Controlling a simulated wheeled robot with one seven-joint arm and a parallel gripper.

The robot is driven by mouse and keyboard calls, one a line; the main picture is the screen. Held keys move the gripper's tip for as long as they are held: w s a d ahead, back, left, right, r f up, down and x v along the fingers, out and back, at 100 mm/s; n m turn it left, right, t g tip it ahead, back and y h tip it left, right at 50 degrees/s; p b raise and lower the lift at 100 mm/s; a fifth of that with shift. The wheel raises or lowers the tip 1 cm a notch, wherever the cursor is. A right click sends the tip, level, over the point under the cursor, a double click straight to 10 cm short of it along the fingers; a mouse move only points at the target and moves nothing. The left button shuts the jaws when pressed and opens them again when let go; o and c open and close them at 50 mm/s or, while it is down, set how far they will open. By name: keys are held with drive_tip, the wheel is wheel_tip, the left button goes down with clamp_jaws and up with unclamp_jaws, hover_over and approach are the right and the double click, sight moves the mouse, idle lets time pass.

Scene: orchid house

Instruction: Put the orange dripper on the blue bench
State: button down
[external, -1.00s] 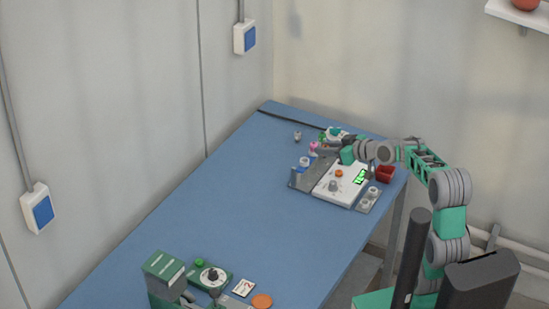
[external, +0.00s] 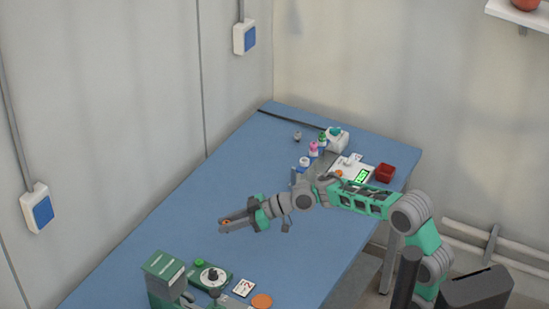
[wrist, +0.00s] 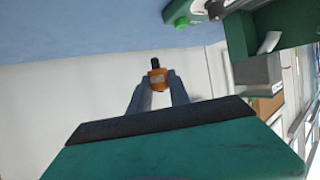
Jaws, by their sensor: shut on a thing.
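The orange dripper (wrist: 158,78) is a small orange piece with a black tip. It sits between my two fingers in the wrist view, and a bit of it shows at the fingertips in the external view (external: 226,222). My gripper (external: 224,225) is shut on the dripper and appears to hold it above the blue bench (external: 190,215); the exact height is hard to tell. The wrist view also shows the blue bench top (wrist: 90,25). My arm hides part of the white plate at the back right.
A green device with a dial (external: 210,275), a white card (external: 244,288) and an orange disc (external: 262,301) stand at the near end. Small bottles (external: 314,149), a white jug (external: 337,139) and a red tub (external: 385,172) stand at the far end. The bench's middle is clear.

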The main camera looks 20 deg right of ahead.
drive_tip(key=r, duration=0.3)
drive_tip(key=shift+a+r, duration=0.1)
drive_tip(key=shift+a, duration=0.15)
drive_tip(key=shift+s+a+f+g, duration=0.15)
drive_tip(key=shift+f+g, duration=0.1)
drive_tip(key=shift+g, duration=0.15)
drive_tip(key=w+a+f, duration=0.4)
drive_tip(key=w+a, duration=0.2)
hover_over(192, 242)
drive_tip(key=f, duration=0.4)
drive_tip(key=shift+s+d+f+p, duration=0.2)
drive_tip(key=shift+s+f+p, duration=0.15)
drive_tip(key=shift+f, duration=0.05)
drive_tip(key=shift+w+a+f, duration=0.15)
drive_tip(key=shift+a+f, duration=0.05)
drive_tip(key=shift+f, duration=0.05)
drive_tip(key=shift+w+a+f, duration=0.1)
drive_tip(key=shift+w+f, duration=0.05)
drive_tip(key=shift+f, duration=1.65)
drive_tip(key=shift+f+b, duration=0.25)
drive_tip(key=shift+b, duration=0.05)
drive_tip(key=c, duration=1.2)
unclamp_jaws()
drive_tip(key=shift+r, duration=0.1)
